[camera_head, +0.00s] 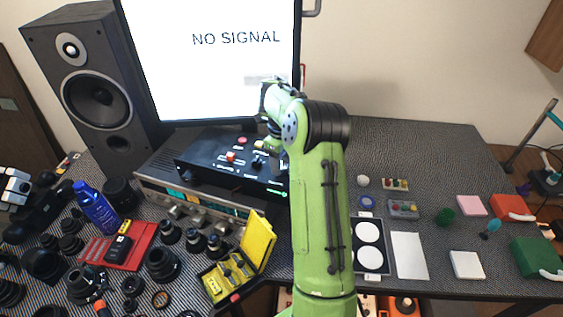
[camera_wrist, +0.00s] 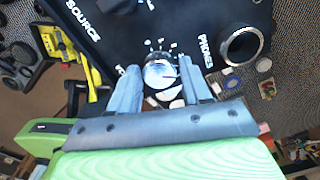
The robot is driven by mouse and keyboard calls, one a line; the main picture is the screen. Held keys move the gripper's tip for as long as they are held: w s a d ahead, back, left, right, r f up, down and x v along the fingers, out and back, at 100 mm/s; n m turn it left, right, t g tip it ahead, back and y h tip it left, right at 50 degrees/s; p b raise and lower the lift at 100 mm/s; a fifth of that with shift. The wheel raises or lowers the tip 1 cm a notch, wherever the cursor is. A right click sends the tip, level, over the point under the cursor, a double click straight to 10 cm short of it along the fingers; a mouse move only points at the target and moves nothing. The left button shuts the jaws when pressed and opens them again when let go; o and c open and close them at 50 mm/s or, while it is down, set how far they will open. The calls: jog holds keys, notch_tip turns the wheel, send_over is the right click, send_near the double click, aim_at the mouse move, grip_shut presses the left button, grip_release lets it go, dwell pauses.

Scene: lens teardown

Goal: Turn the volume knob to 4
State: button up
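The volume knob (camera_wrist: 160,74) is a small silvery round knob with white tick marks around it on a black front panel (camera_wrist: 110,35). In the wrist view my gripper (camera_wrist: 159,66) has one finger on each side of the knob. The fingers look close to its sides, but I cannot tell whether they touch it. The knob's label is mostly hidden behind the left finger, and the scale numbers are too blurred to read. In the head view the black amplifier (camera_head: 208,166) stands below the screen, and my arm covers its right part and the knob.
The "PHONES" socket (camera_wrist: 240,46) is right of the knob. A silver receiver (camera_head: 160,187) lies under the amplifier. The monitor (camera_head: 215,60) and speaker (camera_head: 95,85) stand behind. A yellow case (camera_head: 258,240) and several lenses lie in front; small parts lie at right.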

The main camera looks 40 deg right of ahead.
jog(key=shift+o, duration=1.2)
notch_tip(320, 180, up, 16)
jog(key=p, duration=0.5)
jog(key=shift+f, duration=0.15)
jog(key=s+a+r+n+t+h, duration=0.1)
jog(key=s+a+r+n, duration=0.35)
jog(key=a+n, duration=0.3)
jog(key=s+a+r+n+t+h, duration=0.1)
jog(key=s+a+r+n, duration=0.2)
jog(key=a+r+n, duration=0.35)
jog(key=s+a+f+n+t+y, duration=0.1)
jog(key=s+a+f+n, duration=0.2)
jog(key=s+a+n, duration=0.3)
jog(key=s+a+f+n+t+y, duration=0.1)
jog(key=s+a+f+n+t, duration=0.1)
jog(key=s+a+f+n, duration=0.2)
jog(key=s+a+n, duration=0.3)
jog(key=s+n, duration=0.3)
jog(key=n, duration=0.3)
jog(key=shift+a+t, duration=0.25)
jog(key=shift+t, duration=0.05)
